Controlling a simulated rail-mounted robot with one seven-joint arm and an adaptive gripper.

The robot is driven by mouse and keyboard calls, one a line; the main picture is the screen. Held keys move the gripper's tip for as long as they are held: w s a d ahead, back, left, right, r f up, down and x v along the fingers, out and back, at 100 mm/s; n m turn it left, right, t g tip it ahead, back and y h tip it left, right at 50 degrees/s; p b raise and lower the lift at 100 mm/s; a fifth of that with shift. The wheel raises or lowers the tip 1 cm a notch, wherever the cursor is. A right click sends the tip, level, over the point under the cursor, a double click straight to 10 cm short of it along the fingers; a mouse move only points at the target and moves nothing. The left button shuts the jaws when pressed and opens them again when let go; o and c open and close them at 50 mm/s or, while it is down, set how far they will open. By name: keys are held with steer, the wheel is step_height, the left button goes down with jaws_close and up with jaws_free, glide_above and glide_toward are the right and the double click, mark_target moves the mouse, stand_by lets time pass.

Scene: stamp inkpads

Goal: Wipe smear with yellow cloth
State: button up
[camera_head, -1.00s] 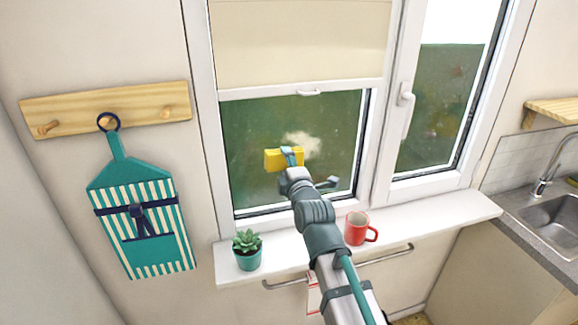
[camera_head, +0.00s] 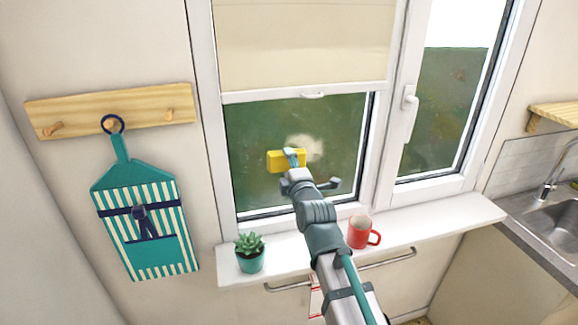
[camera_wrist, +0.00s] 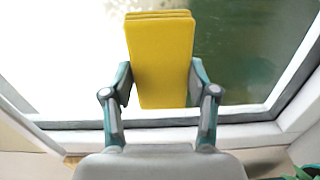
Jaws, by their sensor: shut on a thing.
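The yellow cloth (camera_head: 285,161) is a folded pad in front of the left window pane in the head view. It fills the upper middle of the wrist view (camera_wrist: 160,55). My gripper (camera_head: 292,158) is shut on the cloth; in the wrist view its two fingers (camera_wrist: 160,92) hold it from both sides. The pale smear (camera_head: 306,147) is on the pane, directly right of the cloth and a little above it. The cloth and gripper may hide part of it. I cannot tell whether the cloth touches the glass.
A potted succulent (camera_head: 250,256) and a red mug (camera_head: 361,233) stand on the white sill (camera_head: 440,229), either side of my arm. A cream blind (camera_head: 303,45) covers the upper window. A window handle (camera_head: 409,98) sticks out at the right. A striped apron (camera_head: 145,220) hangs at the left.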

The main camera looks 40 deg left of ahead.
mark_target(302, 161)
steer(key=shift+b+x, duration=0.45)
steer(key=shift+x, duration=0.35)
steer(key=shift+d+f, duration=0.1)
steer(key=w+b, duration=0.1)
steer(key=b, duration=0.1)
steer(key=shift+d+f+b, duration=0.1)
steer(key=shift+d+b, duration=0.2)
steer(key=shift+d, duration=0.05)
steer(key=w+b, duration=0.1)
steer(key=b, duration=0.1)
steer(key=d+b, duration=0.1)
steer(key=b, duration=0.1)
steer(key=shift+w+d, duration=0.2)
steer(key=shift+w, duration=0.15)
steer(key=shift+w+d, duration=0.15)
steer(key=shift+b, duration=0.3)
